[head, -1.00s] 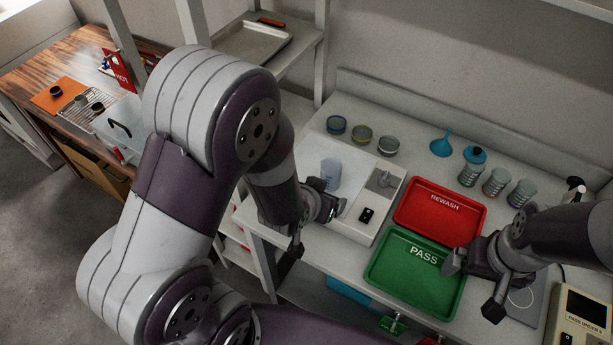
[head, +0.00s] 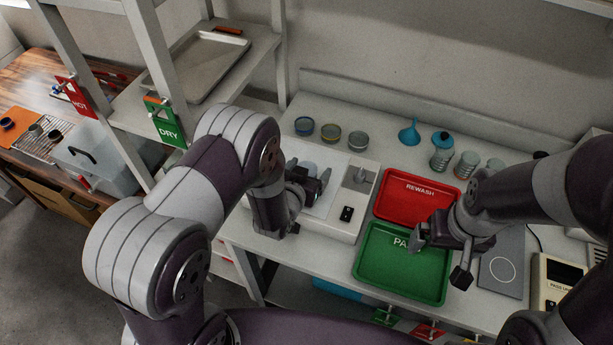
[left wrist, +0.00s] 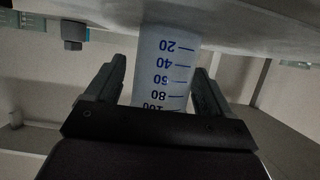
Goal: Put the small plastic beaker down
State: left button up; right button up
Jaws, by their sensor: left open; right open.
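The small plastic beaker (left wrist: 165,65) is clear to bluish with blue graduation marks. In the left wrist view it appears upside down, its low-mark end against the pale surface, so it stands upright. In the head view only a bit of the beaker (head: 311,167) shows behind my left gripper, on the white bench device (head: 330,222). My left gripper (head: 308,203) is open; in the left wrist view its fingers (left wrist: 160,85) appear on either side of the beaker, with a visible gap on the right. My right gripper (head: 440,258) is open and empty above the green PASS tray (head: 385,290).
The red REWASH tray (head: 395,208) lies right of the white device. Several small dishes (head: 330,133) stand behind it, with a blue funnel (head: 409,132) and capped bottles (head: 441,152) further right. A shelf rack with a DRY sign (head: 165,125) stands at the left.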

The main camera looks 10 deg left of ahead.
pick_arm(q)
jog(key=shift+w+f, duration=0.15)
jog(key=shift+w, duration=0.2)
jog(key=shift+s, duration=0.1)
jog(key=c, duration=1.1)
